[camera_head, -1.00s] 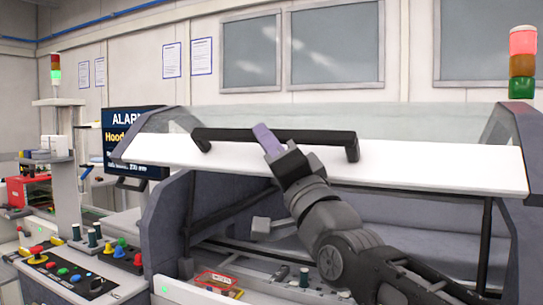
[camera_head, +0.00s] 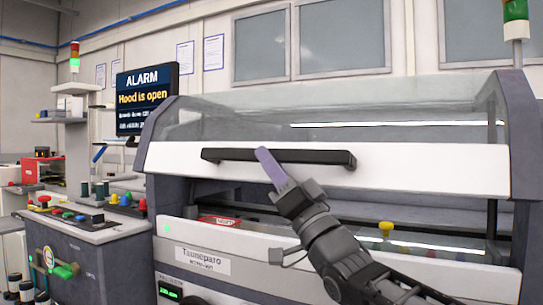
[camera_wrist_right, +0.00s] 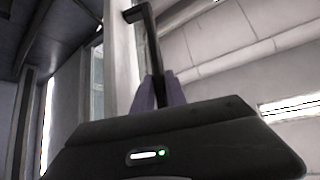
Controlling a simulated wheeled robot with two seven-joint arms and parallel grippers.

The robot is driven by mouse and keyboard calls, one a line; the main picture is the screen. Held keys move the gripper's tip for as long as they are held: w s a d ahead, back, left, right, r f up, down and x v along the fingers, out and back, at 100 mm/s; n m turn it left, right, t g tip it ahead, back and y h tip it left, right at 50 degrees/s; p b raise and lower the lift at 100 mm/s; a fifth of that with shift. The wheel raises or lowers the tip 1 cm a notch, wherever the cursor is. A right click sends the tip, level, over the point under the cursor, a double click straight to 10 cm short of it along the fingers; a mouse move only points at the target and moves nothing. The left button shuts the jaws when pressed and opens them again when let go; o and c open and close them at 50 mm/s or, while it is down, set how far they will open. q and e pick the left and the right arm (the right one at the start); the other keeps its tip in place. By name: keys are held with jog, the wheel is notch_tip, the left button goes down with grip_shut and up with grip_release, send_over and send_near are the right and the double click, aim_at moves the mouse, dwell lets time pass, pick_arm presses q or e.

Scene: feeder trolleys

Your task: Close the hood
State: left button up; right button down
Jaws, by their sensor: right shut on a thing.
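The hood (camera_head: 410,168) is a white-fronted cover with a clear top on the grey machine. It is partly lowered, with a dark gap between its lower edge and the machine's white front panel. A black bar handle (camera_head: 325,157) runs along the hood's front. My right gripper (camera_head: 268,160) is at the left part of the handle, its purple fingers shut on it. In the right wrist view the purple fingers (camera_wrist_right: 158,92) are around the black handle (camera_wrist_right: 148,42). My left gripper is in neither current view.
A monitor (camera_head: 146,98) at the back left reads "ALARM, Hood is open". A side console (camera_head: 85,222) with coloured buttons stands left of the machine. A yellow knob (camera_head: 386,228) shows in the gap under the hood. A signal tower (camera_head: 515,20) stands at the right.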

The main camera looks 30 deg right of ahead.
notch_tip(320, 180, down, 8)
jog(key=w+d+b, duration=0.1)
jog(key=d+b, duration=0.1)
jog(key=b, duration=0.2)
jog(key=shift+w+d, duration=0.35)
jog(key=shift+d, duration=0.05)
jog(key=shift+r, duration=0.1)
jog(key=c, duration=1.5)
grip_release()
jog(key=shift+w+d, duration=0.1)
jog(key=shift+o, duration=0.5)
jog(key=shift+a, duration=0.2)
